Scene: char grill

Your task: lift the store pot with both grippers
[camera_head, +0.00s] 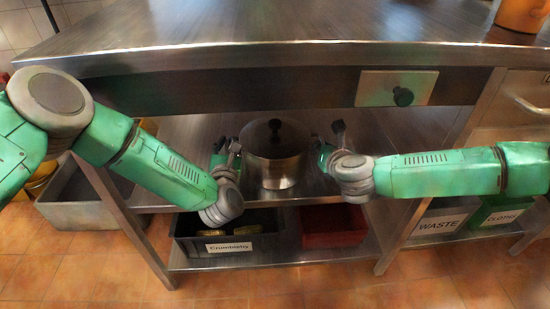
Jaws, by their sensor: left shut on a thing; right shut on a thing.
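The store pot (276,168) is a steel pot with a lid and a dark knob, upright at the middle shelf under the counter. My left gripper (228,152) is at the pot's left side, shut on it. My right gripper (325,148) is at the pot's right side, shut on it. The handles are small and largely hidden by the fingers. I cannot tell whether the pot's base touches the shelf.
The steel counter (240,30) overhangs the pot. A grey tub (80,212) stands left; waste (440,222) and cloth (505,218) bins stand right.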

